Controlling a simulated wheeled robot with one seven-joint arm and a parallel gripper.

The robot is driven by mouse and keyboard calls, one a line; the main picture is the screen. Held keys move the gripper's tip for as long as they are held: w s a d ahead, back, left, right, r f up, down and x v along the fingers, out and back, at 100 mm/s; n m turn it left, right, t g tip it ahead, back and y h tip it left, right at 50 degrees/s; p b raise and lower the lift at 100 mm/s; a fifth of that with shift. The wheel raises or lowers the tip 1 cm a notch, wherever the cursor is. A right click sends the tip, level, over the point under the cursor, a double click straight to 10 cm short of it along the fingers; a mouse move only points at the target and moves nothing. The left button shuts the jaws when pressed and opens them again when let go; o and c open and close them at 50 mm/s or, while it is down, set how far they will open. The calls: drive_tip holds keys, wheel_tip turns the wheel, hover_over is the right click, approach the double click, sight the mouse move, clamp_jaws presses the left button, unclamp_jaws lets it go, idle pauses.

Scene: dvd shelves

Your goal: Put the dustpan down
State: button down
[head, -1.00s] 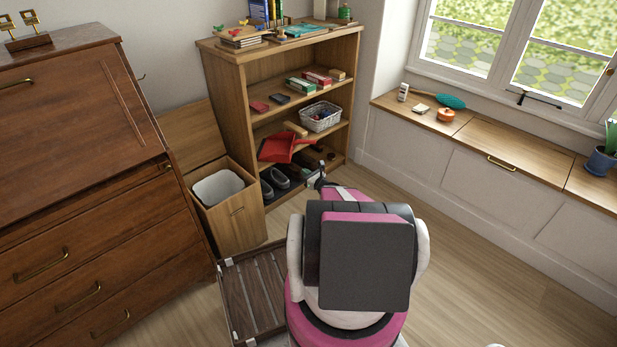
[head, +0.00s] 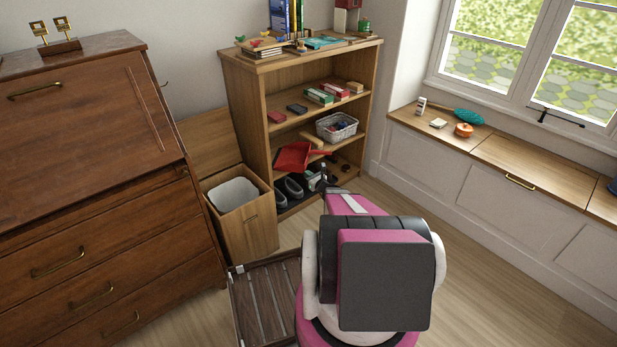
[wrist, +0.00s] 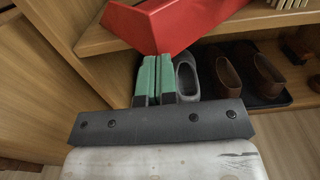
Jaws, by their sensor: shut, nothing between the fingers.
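The red dustpan (head: 293,156) lies on a lower shelf of the wooden bookcase, its handle toward the right. In the wrist view the dustpan (wrist: 170,22) is at the top, sticking out past the shelf's front edge. My gripper (head: 322,177) is low in front of the bookcase, below the dustpan. In the wrist view my gripper (wrist: 155,62) shows two green fingers side by side, shut and empty. The fingertips are just below the dustpan's edge; I cannot tell whether they touch it.
Grey shoes (head: 293,187) and brown shoes (wrist: 262,72) stand on the bottom level. A wicker basket (head: 337,127) is on the shelf above. An open wooden bin (head: 246,230) stands left of the bookcase. A slatted wooden piece (head: 262,300) is on the floor. Floor right of the bookcase is clear.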

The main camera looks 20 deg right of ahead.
drive_tip(key=x, duration=0.3)
drive_tip(key=shift+w+a, duration=0.1)
drive_tip(key=shift+w, duration=0.3)
drive_tip(key=shift+s, duration=0.1)
drive_tip(key=v, duration=1.4)
